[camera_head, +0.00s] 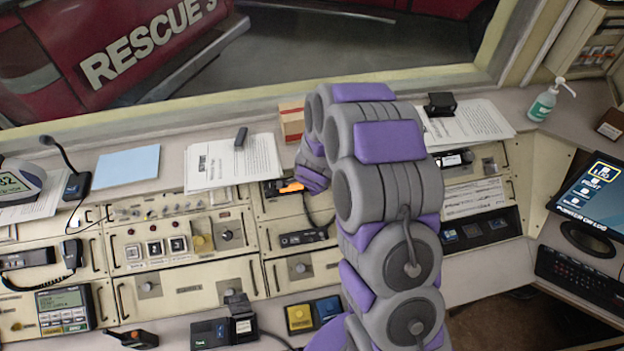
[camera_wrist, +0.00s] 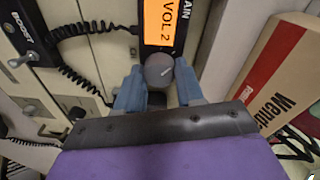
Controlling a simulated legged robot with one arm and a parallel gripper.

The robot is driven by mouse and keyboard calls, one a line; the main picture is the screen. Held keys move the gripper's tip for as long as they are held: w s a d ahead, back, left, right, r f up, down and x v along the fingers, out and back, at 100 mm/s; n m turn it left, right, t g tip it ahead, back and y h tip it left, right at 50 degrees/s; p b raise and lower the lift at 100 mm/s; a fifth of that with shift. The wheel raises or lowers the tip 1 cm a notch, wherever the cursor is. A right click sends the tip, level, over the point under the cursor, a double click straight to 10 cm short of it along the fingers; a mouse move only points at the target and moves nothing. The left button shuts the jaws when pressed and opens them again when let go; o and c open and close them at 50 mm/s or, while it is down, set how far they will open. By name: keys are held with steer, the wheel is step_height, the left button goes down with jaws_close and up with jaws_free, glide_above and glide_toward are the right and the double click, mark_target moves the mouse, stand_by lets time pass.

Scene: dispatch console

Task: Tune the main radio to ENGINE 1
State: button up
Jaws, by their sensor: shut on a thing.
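The main radio (camera_wrist: 180,38) has a lit orange display (camera_wrist: 160,22) that reads "VOL 2" in the wrist view, turned sideways. The letters "AIN" show beside it. A round dark grey knob (camera_wrist: 159,69) with a light pointer line sits at the end of the display. My gripper (camera_wrist: 159,84) has one blue-grey finger on each side of this knob and is shut on it. In the head view the orange display (camera_head: 288,187) shows in the console's middle, partly hidden by my arm. My gripper's tips are hidden there behind my purple and grey arm.
A Wendy-marked cardboard box (camera_wrist: 275,75) stands close to the right of my gripper; it also shows in the head view (camera_head: 291,122). A coiled black cord (camera_wrist: 88,28) hangs at left. Papers (camera_head: 232,162) lie on the ledge.

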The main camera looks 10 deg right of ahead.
steer(key=shift+n, duration=1.1)
steer(key=o, duration=1)
steer(key=p+v, duration=0.1)
steer(key=v, duration=1.6)
steer(key=shift+s+a, duration=0.15)
steer(key=shift+o, duration=0.2)
